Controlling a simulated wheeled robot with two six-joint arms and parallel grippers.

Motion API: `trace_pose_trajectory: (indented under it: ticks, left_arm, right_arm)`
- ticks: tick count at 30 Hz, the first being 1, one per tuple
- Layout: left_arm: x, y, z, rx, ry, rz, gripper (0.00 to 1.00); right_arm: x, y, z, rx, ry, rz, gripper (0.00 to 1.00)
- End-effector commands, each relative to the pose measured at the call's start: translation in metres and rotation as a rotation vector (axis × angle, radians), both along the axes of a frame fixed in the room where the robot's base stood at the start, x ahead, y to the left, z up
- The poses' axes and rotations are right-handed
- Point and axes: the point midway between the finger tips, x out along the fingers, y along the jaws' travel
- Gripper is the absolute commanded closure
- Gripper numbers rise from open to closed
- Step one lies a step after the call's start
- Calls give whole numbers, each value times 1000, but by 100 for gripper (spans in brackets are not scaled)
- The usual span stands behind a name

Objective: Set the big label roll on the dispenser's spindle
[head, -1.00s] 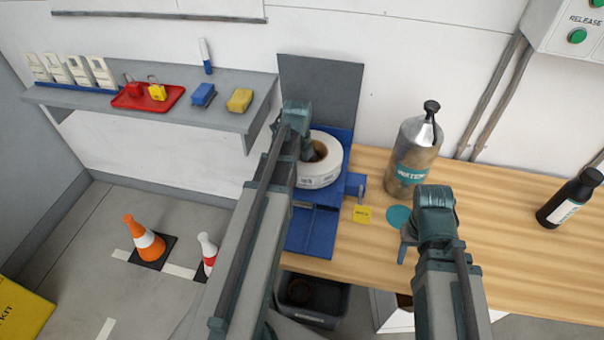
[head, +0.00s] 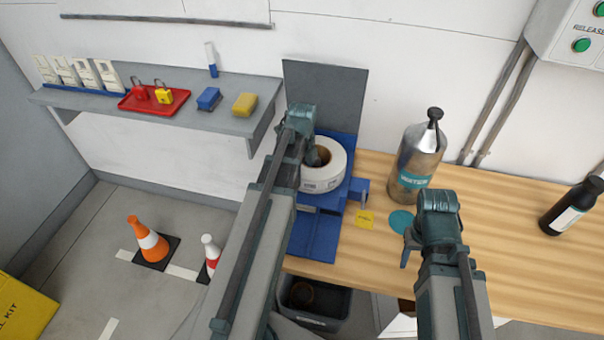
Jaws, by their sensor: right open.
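The big label roll (head: 335,172) is white with a brown core and lies with its hole facing up at the blue dispenser (head: 314,240), at the back left of the bench. My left gripper (head: 314,154) is at the roll's left side, with a finger by the core's opening. My arm hides the roll's left part and most of the fingers, so I cannot tell if they grip it. I cannot see the spindle, nor whether the roll is seated on it. My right gripper (head: 408,252) is open and empty over the front of the bench.
A steel water bottle (head: 416,160) stands right of the dispenser, near a teal disc (head: 401,221) and a yellow tag (head: 365,219). A dark bottle (head: 572,208) stands far right. A grey bin (head: 312,318) is below the bench edge. The bench between the bottles is clear.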

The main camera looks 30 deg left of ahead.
Motion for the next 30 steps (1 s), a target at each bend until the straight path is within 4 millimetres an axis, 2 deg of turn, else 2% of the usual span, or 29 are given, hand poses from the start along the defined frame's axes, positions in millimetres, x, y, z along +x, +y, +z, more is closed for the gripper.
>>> trace_pose_trajectory:
  ticks: [1,19,24,30]
  left_arm:
    - [0,0,10,0,0,0,8]
    - [0,0,98,0,0,0,8]
    - [0,0,111,0,0,0,8]
    - [0,0,112,0,0,0,8]
  right_arm:
    - [0,0,10,0,0,0,50]
    - [0,0,98,0,0,0,50]
    - [0,0,111,0,0,0,50]
    - [0,0,112,0,0,0,50]
